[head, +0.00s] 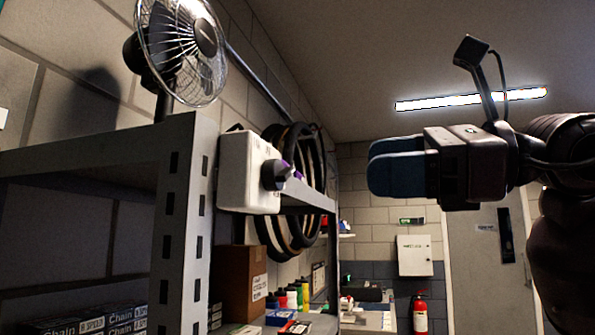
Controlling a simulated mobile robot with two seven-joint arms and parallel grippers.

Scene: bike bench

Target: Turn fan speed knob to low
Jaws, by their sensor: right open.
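The fan speed knob (275,174) is a dark round dial with a pointed, partly purple tip. It sticks out from the front of a white control box (244,172) fixed by the grey shelf post. I cannot read its setting. The fan (187,48) with a wire cage stands above on the shelf top. My right gripper (372,169) comes in from the right, well apart from the knob, with its dark blue fingers pointing left. Its fingers overlap in this view, and nothing shows between them. My left gripper is not in view.
The grey perforated shelf post (183,215) stands left of the box. Black tyres (291,195) hang on the wall behind it. A cardboard box (238,283) and several bottles sit below. The space between knob and right gripper looks clear.

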